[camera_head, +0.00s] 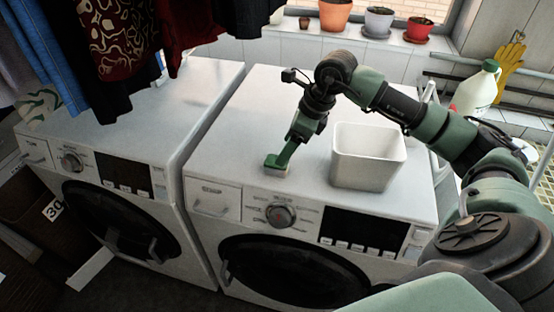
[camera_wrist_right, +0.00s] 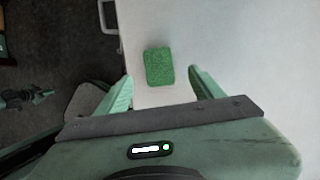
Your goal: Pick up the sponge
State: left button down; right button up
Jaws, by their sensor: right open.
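The sponge is a small green rounded block in the right wrist view (camera_wrist_right: 160,67), lying on the white top of a washing machine (camera_head: 240,125) near its front edge. My left gripper does not show in the head view.
A white open bin (camera_head: 368,160) stands on the same machine, right of my right gripper. A second washing machine (camera_head: 130,125) stands to the left, with clothes (camera_head: 120,45) hanging above it. Flower pots (camera_head: 378,22) line the back ledge. The machine top left of the gripper is clear.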

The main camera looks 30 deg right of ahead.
jog(key=shift+a+f, duration=0.15)
jog(key=shift+f, duration=0.25)
jog(key=p+x, duration=0.3)
jog(key=x, duration=0.2)
jog(key=shift+w+f+p, duration=0.2)
jog(key=shift+p, duration=0.1)
jog(key=shift+w+a+f, duration=0.1)
jog(key=shift+a+f, duration=0.05)
jog(key=shift+f, duration=0.25)
jog(key=shift+c, duration=0.6)
jog(key=c, duration=1.3)
jog(key=shift+r, duration=0.1)
